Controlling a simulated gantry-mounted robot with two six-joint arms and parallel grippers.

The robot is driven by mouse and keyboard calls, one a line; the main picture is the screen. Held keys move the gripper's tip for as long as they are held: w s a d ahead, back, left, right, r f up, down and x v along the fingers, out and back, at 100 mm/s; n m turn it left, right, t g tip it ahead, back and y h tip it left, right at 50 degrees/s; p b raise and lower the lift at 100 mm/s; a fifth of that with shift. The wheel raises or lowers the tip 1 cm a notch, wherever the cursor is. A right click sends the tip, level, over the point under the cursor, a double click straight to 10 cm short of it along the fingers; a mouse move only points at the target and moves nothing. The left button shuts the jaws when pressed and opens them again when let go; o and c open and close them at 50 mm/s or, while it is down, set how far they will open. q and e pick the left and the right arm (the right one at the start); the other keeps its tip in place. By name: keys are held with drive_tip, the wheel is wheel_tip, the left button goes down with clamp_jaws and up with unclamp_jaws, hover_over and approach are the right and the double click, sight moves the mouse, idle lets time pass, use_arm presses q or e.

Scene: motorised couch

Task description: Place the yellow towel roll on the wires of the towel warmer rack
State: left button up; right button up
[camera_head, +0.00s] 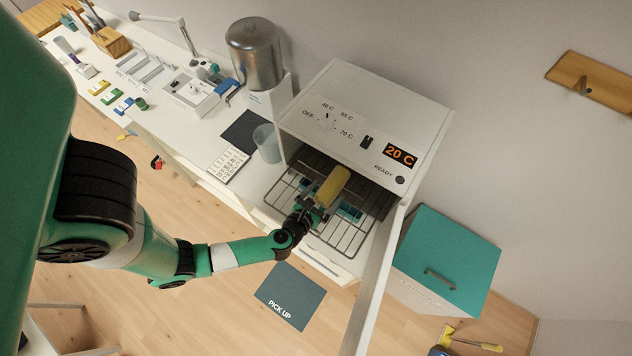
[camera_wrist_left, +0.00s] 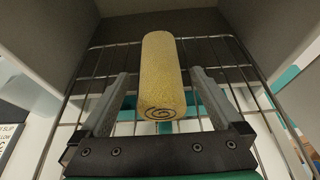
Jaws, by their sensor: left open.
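The yellow towel roll (camera_head: 331,187) lies at the towel warmer's opening, over the wire rack (camera_head: 348,237). In the left wrist view the roll (camera_wrist_left: 161,75) sits lengthwise on or just above the wires (camera_wrist_left: 105,72), its spiral end toward me. My left gripper (camera_head: 318,196) is open, with its fingers (camera_wrist_left: 160,82) on either side of the roll and a gap showing on each side. The towel warmer (camera_head: 360,130) is a white box reading 20 C, its door open. My right gripper is not in view.
The open door (camera_head: 378,285) stands out on the right of the rack. A clear cup (camera_head: 267,143) and a metal dispenser (camera_head: 255,54) stand left of the warmer. A teal-topped cabinet (camera_head: 446,258) is at the right. A dark "PICK UP" mat (camera_head: 290,296) lies below.

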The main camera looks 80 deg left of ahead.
use_arm(q)
drive_tip(key=v, duration=0.7)
drive_tip(key=shift+s, duration=0.15)
